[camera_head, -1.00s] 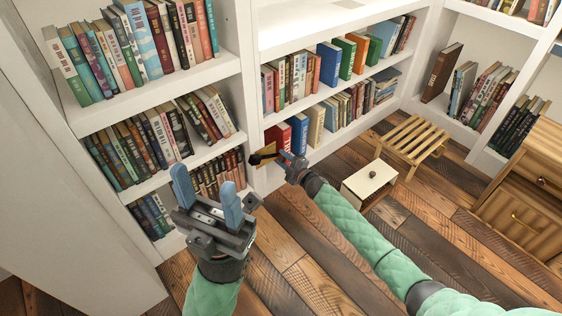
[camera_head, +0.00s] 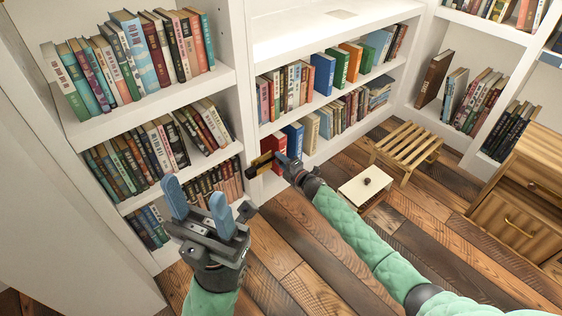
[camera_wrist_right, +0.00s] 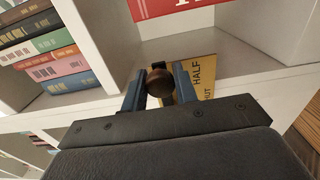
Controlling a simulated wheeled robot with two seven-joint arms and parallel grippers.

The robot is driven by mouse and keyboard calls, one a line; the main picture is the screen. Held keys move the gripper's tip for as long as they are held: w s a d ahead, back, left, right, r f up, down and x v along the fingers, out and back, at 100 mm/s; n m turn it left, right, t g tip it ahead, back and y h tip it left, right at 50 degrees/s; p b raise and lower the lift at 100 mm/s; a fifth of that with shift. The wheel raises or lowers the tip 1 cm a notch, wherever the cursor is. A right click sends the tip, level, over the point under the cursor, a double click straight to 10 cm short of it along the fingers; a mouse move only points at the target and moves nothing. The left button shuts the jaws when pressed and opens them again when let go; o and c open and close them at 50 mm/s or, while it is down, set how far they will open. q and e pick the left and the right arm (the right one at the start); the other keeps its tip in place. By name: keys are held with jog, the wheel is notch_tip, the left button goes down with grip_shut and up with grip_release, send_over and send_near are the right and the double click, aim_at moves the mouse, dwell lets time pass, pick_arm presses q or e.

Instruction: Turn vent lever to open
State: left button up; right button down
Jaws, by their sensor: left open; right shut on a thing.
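The vent lever has a round dark brown knob (camera_wrist_right: 160,83) and a brass plate (camera_wrist_right: 205,72) marked HALF and, partly covered, what looks like SHUT. In the head view the plate (camera_head: 260,164) shows small at the low shelf edge, beside a red book. My right gripper (camera_wrist_right: 159,88) is shut on the knob, one blue finger on each side; it also shows in the head view (camera_head: 284,160). Any OPEN mark is hidden or out of view, and the lever's exact angle is unclear. My left gripper (camera_head: 196,196) is open and empty, in front of the left bookcase.
Bookshelves (camera_head: 330,102) full of books stand close behind both grippers. A small cream table (camera_head: 366,188) with a dark knob-like thing on top and a slatted wooden stool (camera_head: 407,143) stand right of my right forearm. A wooden cabinet (camera_head: 510,195) is at far right. Plank floor (camera_head: 275,245) is clear between my arms.

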jog(key=c, duration=1.1)
grip_release()
jog(key=shift+c, duration=0.2)
jog(key=shift+s, duration=0.1)
jog(key=p+v, duration=0.2)
jog(key=v, duration=0.5)
jog(key=shift+s+d, duration=0.2)
jog(key=shift+s, duration=0.05)
